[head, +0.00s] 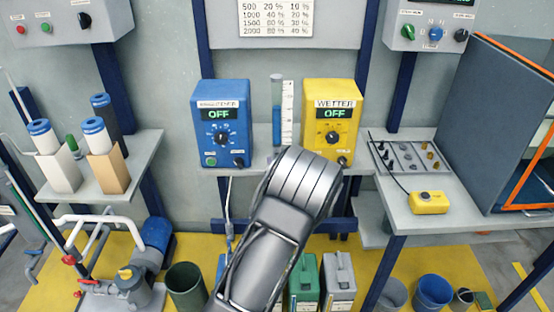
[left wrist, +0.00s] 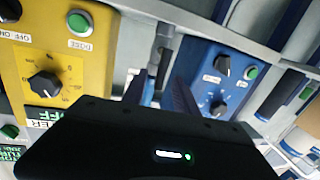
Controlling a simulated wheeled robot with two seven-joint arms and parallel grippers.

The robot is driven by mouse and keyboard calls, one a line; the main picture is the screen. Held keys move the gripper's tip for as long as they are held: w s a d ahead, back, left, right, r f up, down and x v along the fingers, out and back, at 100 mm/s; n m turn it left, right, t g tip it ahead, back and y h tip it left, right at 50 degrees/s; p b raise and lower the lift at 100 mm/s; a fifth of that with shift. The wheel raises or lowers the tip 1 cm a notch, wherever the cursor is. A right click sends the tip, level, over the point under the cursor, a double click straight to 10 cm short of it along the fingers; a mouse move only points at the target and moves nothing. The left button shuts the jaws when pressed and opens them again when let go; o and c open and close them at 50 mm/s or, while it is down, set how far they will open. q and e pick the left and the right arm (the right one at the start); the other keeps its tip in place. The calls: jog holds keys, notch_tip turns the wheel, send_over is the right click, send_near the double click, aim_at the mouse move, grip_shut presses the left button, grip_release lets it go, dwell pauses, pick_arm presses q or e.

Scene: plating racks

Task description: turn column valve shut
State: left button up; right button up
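The graduated column (head: 276,100) with blue liquid stands upright on the back shelf between the blue brightener box (head: 221,110) and the yellow wetter box (head: 333,110). The column's lower end and any valve there are hidden behind my left arm in the head view. My left arm reaches up from the bottom middle, and its fingertips are hidden there too. In the left wrist view my left gripper (left wrist: 160,88) has its dark fingers apart, between the yellow box (left wrist: 75,60) and the blue box (left wrist: 213,80). A narrow grey and dark part shows between the fingers; contact is unclear. My right gripper is out of view.
A shelf with blue-capped filter cartridges (head: 98,125) is at left, above a pump (head: 135,280). At right a bench holds a panel of small parts (head: 410,155) and a yellow device (head: 428,202). Green and grey canisters (head: 338,275) and buckets stand below.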

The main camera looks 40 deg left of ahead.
pick_arm(q)
jog(key=v, duration=0.5)
jog(key=shift+d, duration=0.1)
dwell(0.3)
jog(key=s+d+f+m+g+h, duration=0.25)
jog(key=d+f+h, duration=0.25)
jog(key=d+f, duration=0.5)
jog(key=s+d+f+m+g+h, duration=0.1)
jog(key=s+d+f+m+h, duration=0.2)
jog(key=d+f+h, duration=0.55)
jog(key=s+d+f+m+g+h, duration=0.1)
jog(key=s+d+f+g, duration=0.3)
jog(key=s+d, duration=0.5)
jog(key=s+d+f+m+g+h, duration=0.2)
jog(key=s+d+f, duration=0.6)
jog(key=s, duration=0.8)
jog(key=shift+s+d+g+h, duration=0.15)
jog(key=shift+d+g+h, duration=0.2)
jog(key=shift+d+g, duration=0.4)
